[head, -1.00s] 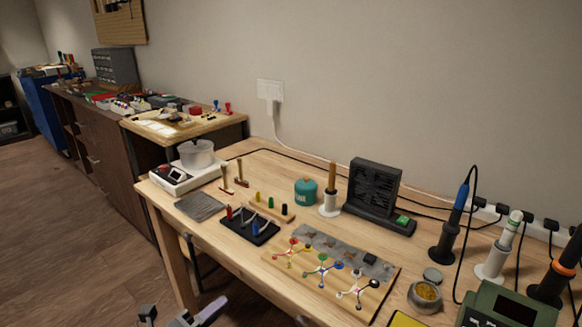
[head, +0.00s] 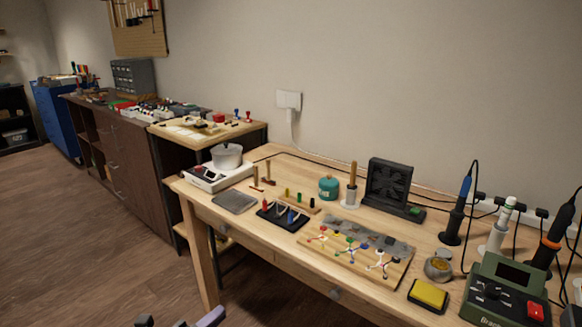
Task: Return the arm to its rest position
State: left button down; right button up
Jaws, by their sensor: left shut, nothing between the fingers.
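My left gripper (head: 178,323) shows only in part at the bottom edge of the head view, low and in front of the workbench (head: 228,219). It is shut and empty, clear of the bench and of everything on it. Most of the left arm is cut off by the frame. My right gripper is not in the picture.
On the bench stand a hot plate with a pot (head: 227,157), a black tool rack (head: 283,216), a wooden board with coloured wired parts (head: 350,262), a black fan (head: 386,186), soldering irons (head: 456,211), a yellow sponge (head: 428,295) and a green station (head: 506,290). Floor at left is clear.

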pick_arm(q)
jog(key=s+a+f+n+g+y+p, duration=0.1)
jog(key=s+a+f+n+g+y, duration=0.1)
jog(key=s+a+f+n+y, duration=0.65)
jog(key=s+f+n+g+y+p, duration=0.1)
jog(key=s+f+n+g+y, duration=0.15)
jog(key=s+f+n, duration=0.75)
jog(key=s+f+n+g+p, duration=0.1)
jog(key=s+f+g, duration=0.4)
jog(key=s, duration=0.9)
jog(key=s+f+n+g+y+p, duration=0.1)
jog(key=s+f+n+g, duration=0.3)
jog(key=s+f, duration=0.4)
jog(key=s+g, duration=0.1)
jog(key=s, duration=0.5)
jog(key=shift+s+g, duration=0.35)
jog(key=shift+s, duration=0.05)
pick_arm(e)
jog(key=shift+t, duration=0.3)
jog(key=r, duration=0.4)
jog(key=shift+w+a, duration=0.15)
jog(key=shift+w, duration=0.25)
pick_arm(q)
jog(key=shift+d, duration=0.1)
